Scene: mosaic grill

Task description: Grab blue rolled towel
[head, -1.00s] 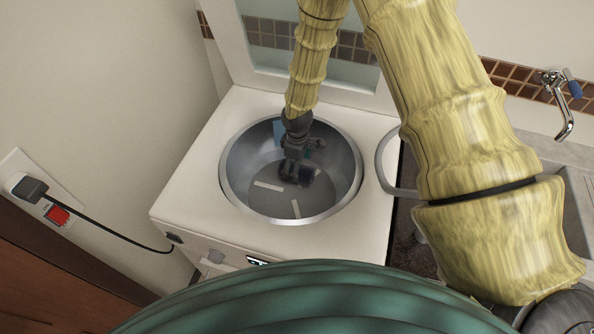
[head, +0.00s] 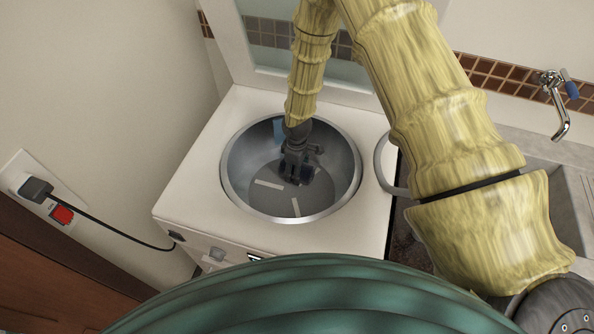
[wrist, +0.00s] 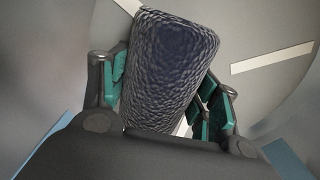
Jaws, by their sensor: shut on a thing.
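The blue rolled towel (wrist: 170,65) shows large in the wrist view, dark blue and rough in texture, lying lengthwise between my two green-padded fingers. In the head view the towel (head: 307,173) is a small dark blue patch low inside the round metal drum, mostly hidden by my gripper. My gripper (head: 297,178) reaches down into the drum; in the wrist view my gripper (wrist: 168,95) is shut on the towel, with a finger on each side. The towel's near end is hidden behind the gripper body.
The metal drum (head: 234,190) of a white top-opening machine (head: 190,195) surrounds my gripper, with its rim close on all sides. A grey round lid (head: 382,165) stands open at its right. A wall socket with a plug (head: 38,188) is at the left, a tap (head: 557,105) at the right.

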